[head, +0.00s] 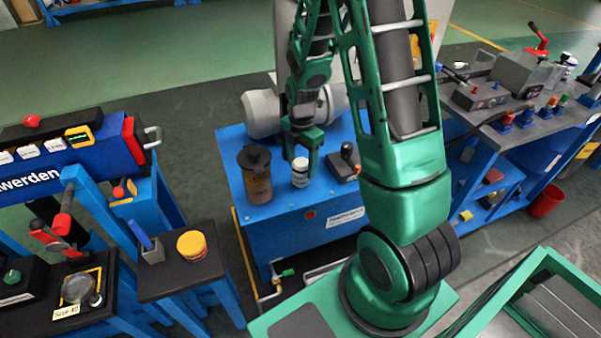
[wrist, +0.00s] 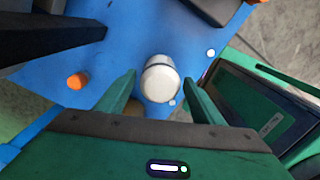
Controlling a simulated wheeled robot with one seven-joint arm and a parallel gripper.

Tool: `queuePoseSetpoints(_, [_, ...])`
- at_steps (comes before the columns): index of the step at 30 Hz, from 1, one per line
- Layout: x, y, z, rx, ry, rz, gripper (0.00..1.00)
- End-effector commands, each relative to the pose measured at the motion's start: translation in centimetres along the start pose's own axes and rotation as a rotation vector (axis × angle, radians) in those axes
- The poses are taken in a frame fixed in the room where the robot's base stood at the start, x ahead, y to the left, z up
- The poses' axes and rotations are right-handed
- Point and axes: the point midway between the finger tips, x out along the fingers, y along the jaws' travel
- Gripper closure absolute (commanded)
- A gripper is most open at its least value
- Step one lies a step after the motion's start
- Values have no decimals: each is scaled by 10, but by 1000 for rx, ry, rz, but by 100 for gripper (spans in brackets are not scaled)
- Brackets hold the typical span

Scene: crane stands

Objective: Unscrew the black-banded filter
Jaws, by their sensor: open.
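The white filter with a dark band (head: 300,173) stands upright on the blue cabinet top (head: 240,205). In the wrist view the filter (wrist: 160,80) shows from above as a round white cap with a dark edge. My gripper (head: 302,154) is open, pointing down over the filter. In the wrist view its two green fingers (wrist: 160,88) lie on either side of the cap, with a visible gap on each side. Whether the fingertips reach down to the filter's height is hard to tell.
A brown jar with a black top (head: 256,177) stands close left of the filter. A dark control box with a lever (head: 344,163) stands close right. A grey motor (head: 262,112) is behind. A yellow tin (head: 192,245) sits on a separate black stand at left.

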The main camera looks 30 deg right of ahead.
Motion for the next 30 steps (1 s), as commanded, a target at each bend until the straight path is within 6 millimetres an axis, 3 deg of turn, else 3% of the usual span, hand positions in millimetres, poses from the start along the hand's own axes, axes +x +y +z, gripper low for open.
queuePoseSetpoints(8, [0,0,0,141,0,0,39])
queuePoseSetpoints(18, [0,0,0,489,0,0,39])
queuePoseSetpoints(26, [0,0,0,612,0,0,39])
queuePoseSetpoints(30, [0,0,0,765,1,0,39])
